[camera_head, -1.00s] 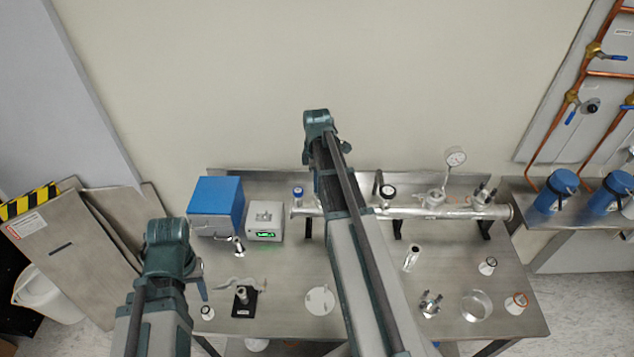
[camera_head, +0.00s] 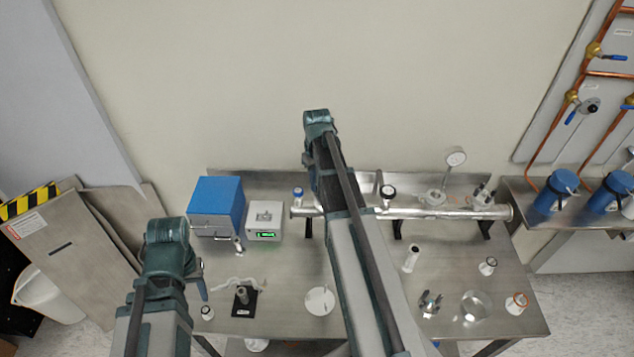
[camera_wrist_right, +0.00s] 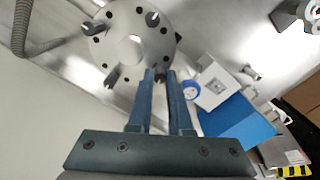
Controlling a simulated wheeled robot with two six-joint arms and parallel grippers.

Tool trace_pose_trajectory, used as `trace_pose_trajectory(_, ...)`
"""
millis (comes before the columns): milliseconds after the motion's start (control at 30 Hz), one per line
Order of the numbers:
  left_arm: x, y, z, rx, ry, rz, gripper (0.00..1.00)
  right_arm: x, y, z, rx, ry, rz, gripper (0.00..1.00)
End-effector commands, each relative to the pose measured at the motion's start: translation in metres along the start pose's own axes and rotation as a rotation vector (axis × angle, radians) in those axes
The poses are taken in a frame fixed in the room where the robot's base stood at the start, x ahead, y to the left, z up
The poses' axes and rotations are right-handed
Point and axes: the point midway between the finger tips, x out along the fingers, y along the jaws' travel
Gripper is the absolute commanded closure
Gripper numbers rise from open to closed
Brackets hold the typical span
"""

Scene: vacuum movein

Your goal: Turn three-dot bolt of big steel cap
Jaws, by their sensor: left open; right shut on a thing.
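Dot marks are too small to read. My right gripper (camera_wrist_right: 160,76) is shut on a bolt at the cap's lower edge; its fingers mostly hide that bolt. In the head view my right arm hides this spot. My left gripper (camera_head: 202,288) is open and empty, over the bench's left front.
A long steel tube (camera_head: 455,212) with ports and a dial gauge (camera_head: 456,157) lies along the bench's back. A blue box (camera_head: 215,205) and white device (camera_head: 265,220) stand left. Small fittings, a flat disc (camera_head: 319,301) and a ring (camera_head: 474,306) lie toward the front.

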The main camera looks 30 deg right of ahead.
Motion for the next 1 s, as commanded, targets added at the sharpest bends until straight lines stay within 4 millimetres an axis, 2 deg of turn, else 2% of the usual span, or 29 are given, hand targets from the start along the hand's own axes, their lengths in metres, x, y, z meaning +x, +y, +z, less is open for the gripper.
trace_pose_trajectory(1000, 0.0001, 0.0, 0.0, 0.0, 0.0, 0.0, 0.5, 0.0001, -0.0002, 0.0001, 0.965, -0.001, 0.0, 1.0)
